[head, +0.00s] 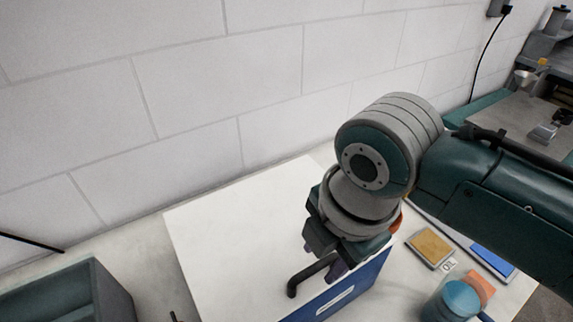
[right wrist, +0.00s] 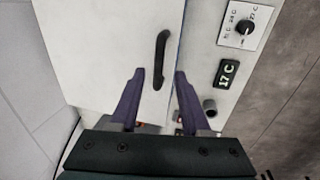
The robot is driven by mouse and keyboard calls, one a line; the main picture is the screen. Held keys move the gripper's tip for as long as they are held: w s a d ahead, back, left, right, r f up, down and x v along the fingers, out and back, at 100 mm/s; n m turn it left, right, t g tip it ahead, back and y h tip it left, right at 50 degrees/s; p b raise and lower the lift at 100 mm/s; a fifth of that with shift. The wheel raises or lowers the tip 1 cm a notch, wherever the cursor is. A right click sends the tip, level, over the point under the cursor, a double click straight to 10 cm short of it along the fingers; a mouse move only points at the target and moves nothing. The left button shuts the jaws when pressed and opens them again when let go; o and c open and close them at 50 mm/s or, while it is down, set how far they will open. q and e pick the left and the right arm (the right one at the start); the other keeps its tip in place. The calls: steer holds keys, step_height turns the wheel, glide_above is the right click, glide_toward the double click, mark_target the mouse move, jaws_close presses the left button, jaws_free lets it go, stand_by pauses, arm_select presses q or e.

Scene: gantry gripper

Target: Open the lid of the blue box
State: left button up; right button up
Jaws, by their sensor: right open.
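The box has a white lid (head: 235,225) and a blue front side (head: 345,292) with a white label. A black handle (head: 308,276) stands up from the lid near its front edge. My right gripper (head: 325,262) is over the lid at the handle, partly hiding it. In the right wrist view, the open purple fingers of the right gripper (right wrist: 157,76) point at the handle (right wrist: 160,58), which shows in the gap between them. The fingers are not closed on it, and I cannot tell whether they touch it. The lid looks shut. My left gripper is not in view.
A white tiled wall (head: 190,90) runs behind the box. A dark grey-green bin (head: 112,292) stands at the left. A yellow pad (head: 430,246), a blue pad (head: 493,260) and a round blue-topped container (head: 461,298) are at the right.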

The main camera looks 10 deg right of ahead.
steer(key=shift+w+a+f, duration=0.1)
steer(key=shift+w+f, duration=0.1)
steer(key=shift+f, duration=0.45)
steer(key=shift+w+f, duration=0.15)
steer(key=shift+f, duration=0.5)
steer(key=shift+c, duration=0.4)
jaws_close()
